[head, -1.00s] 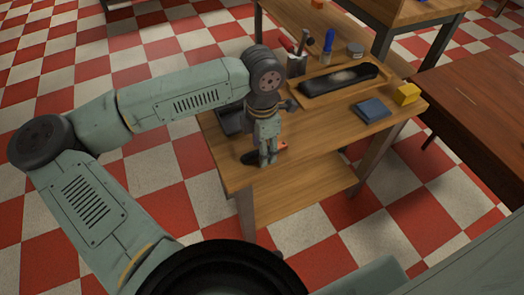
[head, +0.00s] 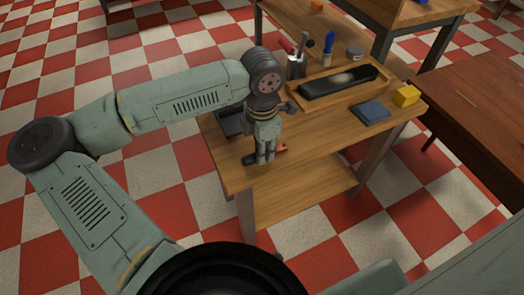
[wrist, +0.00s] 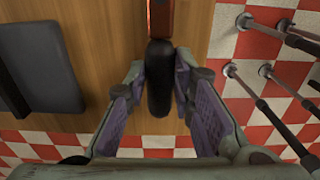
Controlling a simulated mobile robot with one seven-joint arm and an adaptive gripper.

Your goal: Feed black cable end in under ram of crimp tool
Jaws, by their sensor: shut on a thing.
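A black, rounded, elongated piece (wrist: 159,85) lies between the fingers of my gripper (wrist: 160,84) in the wrist view. My gripper is shut on it. The piece's far end meets a red bar (wrist: 160,14) at the top of that view; I cannot tell whether they are joined. In the head view my gripper (head: 261,157) is low over the table's near left corner, and a bit of red (head: 282,149) shows just right of it. I cannot clearly make out the crimp tool or its ram.
A dark slab (wrist: 43,55) lies left of my gripper in the wrist view.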

